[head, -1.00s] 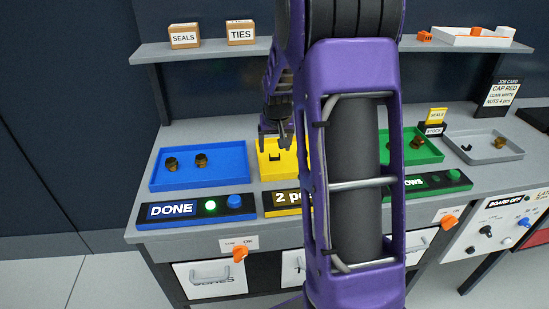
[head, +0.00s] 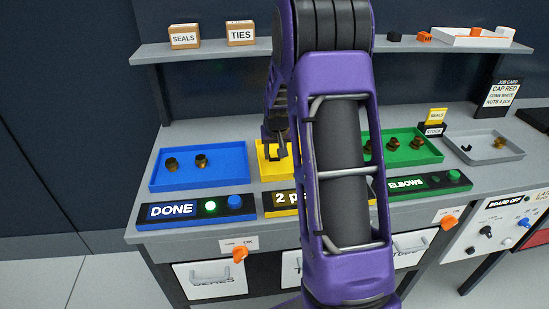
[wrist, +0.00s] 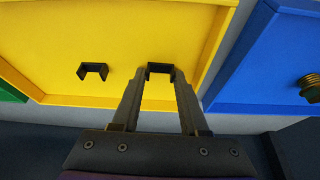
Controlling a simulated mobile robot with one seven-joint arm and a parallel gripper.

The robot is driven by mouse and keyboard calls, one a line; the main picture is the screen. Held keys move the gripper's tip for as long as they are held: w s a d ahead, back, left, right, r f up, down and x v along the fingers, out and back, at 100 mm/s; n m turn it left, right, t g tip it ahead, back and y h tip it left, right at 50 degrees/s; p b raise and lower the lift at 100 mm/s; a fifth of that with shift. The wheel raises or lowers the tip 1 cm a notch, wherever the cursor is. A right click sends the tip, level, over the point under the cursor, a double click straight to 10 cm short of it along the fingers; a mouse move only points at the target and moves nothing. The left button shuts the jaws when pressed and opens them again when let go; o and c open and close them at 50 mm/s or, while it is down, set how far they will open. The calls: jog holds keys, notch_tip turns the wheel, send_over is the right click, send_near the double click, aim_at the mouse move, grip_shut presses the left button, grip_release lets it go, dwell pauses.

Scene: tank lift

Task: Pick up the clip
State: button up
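Two small black U-shaped clips lie in the yellow tray (wrist: 60,35). One clip (wrist: 160,70) is between the two fingertips of my gripper (wrist: 160,78) in the wrist view. The fingertips sit at its sides with no clear gap, and I cannot tell if they press on it. The other clip (wrist: 92,71) lies to the left, clear of my fingers. In the head view my gripper (head: 275,150) is low over the yellow tray (head: 264,174); my arm hides the tray's right part.
The blue tray (head: 200,184) on the left holds brass fittings. The green tray (head: 436,147) on the right holds several more. A grey tray (head: 514,150) stands further right. A shelf (head: 350,46) runs behind, above the bench.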

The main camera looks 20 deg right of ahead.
grip_shut()
jog(key=shift+r, duration=0.1)
